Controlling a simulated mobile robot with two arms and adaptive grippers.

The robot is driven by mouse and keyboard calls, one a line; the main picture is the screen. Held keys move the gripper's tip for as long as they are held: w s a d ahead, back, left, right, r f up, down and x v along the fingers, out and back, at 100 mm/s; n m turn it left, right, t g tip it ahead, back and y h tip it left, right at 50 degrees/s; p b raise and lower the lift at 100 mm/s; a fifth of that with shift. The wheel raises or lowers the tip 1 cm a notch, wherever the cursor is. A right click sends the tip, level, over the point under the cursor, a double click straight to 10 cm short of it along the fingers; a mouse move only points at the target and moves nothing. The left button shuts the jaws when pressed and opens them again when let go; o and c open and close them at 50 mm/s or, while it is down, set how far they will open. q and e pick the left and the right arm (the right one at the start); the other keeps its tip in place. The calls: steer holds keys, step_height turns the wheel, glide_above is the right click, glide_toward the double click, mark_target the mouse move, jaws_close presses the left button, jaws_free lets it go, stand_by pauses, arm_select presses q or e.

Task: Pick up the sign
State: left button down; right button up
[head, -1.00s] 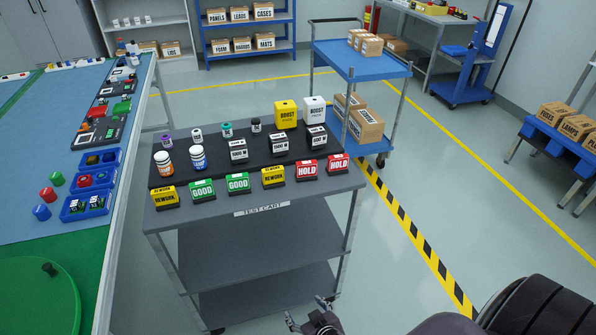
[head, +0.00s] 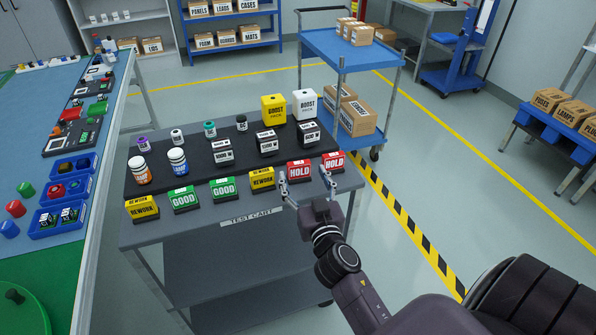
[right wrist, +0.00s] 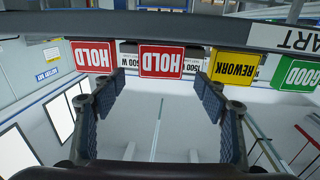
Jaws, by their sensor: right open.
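A row of block signs stands along the front of the cart top: two red HOLD signs, left (head: 299,172) and right (head: 334,161), two green GOOD signs (head: 223,188), and two yellow REWORK signs (head: 262,180). My right gripper (head: 307,181) is open and empty in front of the HOLD signs, fingers pointing at them. In the right wrist view the signs appear upside down; the left HOLD sign (right wrist: 162,61) lies beyond the gap between the fingers (right wrist: 152,92), and the right HOLD sign (right wrist: 92,57) is beyond one finger. My left gripper is out of view.
The grey test cart (head: 180,233) carries bottles (head: 177,161), dark labelled blocks (head: 266,142) and two boost packs (head: 274,108) behind the signs. A workbench (head: 108,160) stands at the left. A blue cart (head: 325,46) with boxes stands behind. Floor at the right is open.

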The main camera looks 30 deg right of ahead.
mark_target(300, 167)
steer(key=p+x, duration=0.1)
steer(key=x, duration=0.3)
steer(key=shift+w+r, duration=0.1)
steer(key=shift+w+d, duration=0.1)
steer(key=shift+w, duration=0.25)
steer(key=shift+c, duration=0.8)
steer(key=c, duration=1.2)
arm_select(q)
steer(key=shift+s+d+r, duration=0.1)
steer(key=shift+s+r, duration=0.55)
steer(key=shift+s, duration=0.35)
arm_select(e)
steer(key=shift+o, duration=0.2)
steer(key=shift+r, duration=0.1)
